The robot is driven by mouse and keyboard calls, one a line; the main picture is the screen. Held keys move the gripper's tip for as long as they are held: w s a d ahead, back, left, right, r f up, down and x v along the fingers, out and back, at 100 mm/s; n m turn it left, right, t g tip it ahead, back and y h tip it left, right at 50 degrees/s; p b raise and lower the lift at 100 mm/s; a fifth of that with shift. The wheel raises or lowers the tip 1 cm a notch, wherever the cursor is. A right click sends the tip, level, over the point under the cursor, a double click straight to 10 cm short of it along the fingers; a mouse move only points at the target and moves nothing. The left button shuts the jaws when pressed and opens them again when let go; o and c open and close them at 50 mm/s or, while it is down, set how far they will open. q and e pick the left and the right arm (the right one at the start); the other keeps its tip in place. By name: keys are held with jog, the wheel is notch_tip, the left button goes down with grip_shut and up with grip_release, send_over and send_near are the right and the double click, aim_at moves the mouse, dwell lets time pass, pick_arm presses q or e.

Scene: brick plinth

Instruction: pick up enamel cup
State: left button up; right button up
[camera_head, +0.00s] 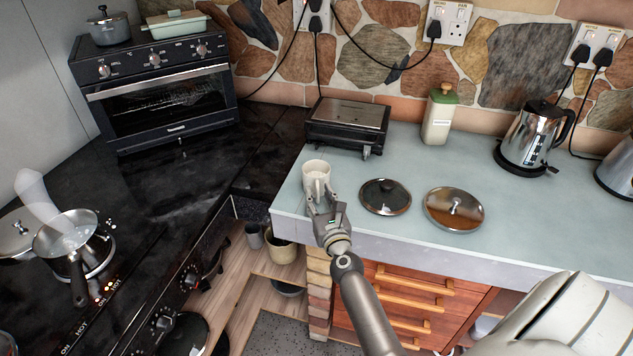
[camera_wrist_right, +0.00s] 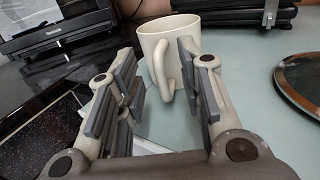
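The enamel cup (camera_head: 316,172) is off-white and stands upright near the left corner of the pale blue-grey counter. In the right wrist view the cup (camera_wrist_right: 190,42) stands just ahead, with its handle toward my right gripper. My right gripper (camera_head: 320,198) is at the near side of the cup. Its fingers are spread apart in the right wrist view, with the handle showing in the gap between them. I cannot tell whether a finger touches the cup. My left gripper is not in view.
A dark grill (camera_head: 347,122) stands behind the cup. Two lids, one glass (camera_head: 385,196) and one steel (camera_head: 454,209), lie to its right. A canister (camera_head: 438,116) and kettle (camera_head: 532,138) stand farther back. A black hob with a saucepan (camera_head: 73,240) is at left.

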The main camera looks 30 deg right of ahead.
jog(key=shift+x, duration=0.95)
grip_shut()
